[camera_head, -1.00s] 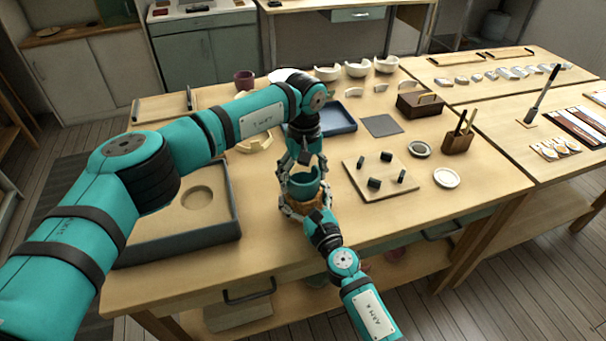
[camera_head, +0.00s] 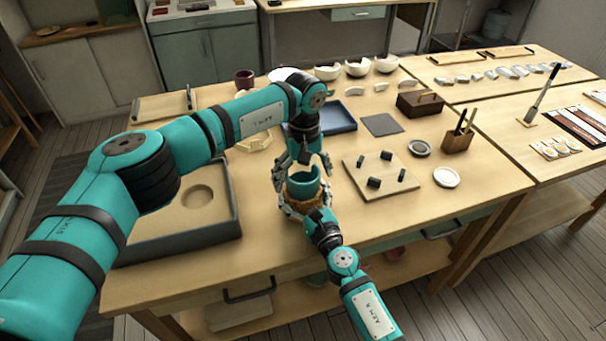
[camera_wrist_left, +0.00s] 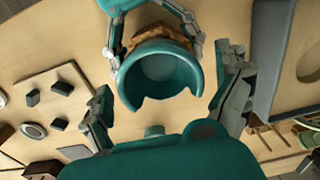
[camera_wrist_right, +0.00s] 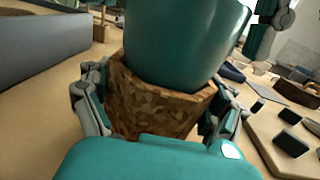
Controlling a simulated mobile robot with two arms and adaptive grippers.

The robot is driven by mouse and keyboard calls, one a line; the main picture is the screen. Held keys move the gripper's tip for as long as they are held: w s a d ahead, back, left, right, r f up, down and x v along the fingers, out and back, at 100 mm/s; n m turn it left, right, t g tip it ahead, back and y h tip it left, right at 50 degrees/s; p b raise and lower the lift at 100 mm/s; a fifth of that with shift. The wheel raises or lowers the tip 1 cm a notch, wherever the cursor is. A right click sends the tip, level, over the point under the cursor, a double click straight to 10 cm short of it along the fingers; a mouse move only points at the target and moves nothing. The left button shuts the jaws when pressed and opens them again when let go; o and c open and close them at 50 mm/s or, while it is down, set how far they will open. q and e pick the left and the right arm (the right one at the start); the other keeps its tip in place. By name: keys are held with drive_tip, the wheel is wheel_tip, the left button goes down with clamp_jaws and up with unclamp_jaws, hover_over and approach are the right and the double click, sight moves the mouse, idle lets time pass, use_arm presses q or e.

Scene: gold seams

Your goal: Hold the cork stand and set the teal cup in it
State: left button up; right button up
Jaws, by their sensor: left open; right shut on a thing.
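The teal cup (camera_head: 303,183), with a broken notch in its rim, sits in the cork stand (camera_head: 308,206). In the right wrist view the cup (camera_wrist_right: 185,40) stands about upright inside the top of the brown speckled stand (camera_wrist_right: 150,103). My right gripper (camera_wrist_right: 160,118) is shut on the stand, one finger on each side. My left gripper (camera_head: 302,172) is open above and around the cup. In the left wrist view the cup (camera_wrist_left: 160,78) lies ahead of the spread fingers of my left gripper (camera_wrist_left: 172,108), apart from them.
A board with several dark blocks (camera_head: 382,178) lies just right of the cup. A large grey-rimmed tray (camera_head: 235,205) stands on the left. A blue tray (camera_head: 338,118) lies behind. The table front by the stand is clear.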

use_arm(q)
drive_tip(key=shift+r, duration=0.1)
drive_tip(key=shift+r, duration=2.95)
use_arm(e)
drive_tip(key=o, duration=1)
drive_tip(key=shift+c, duration=0.2)
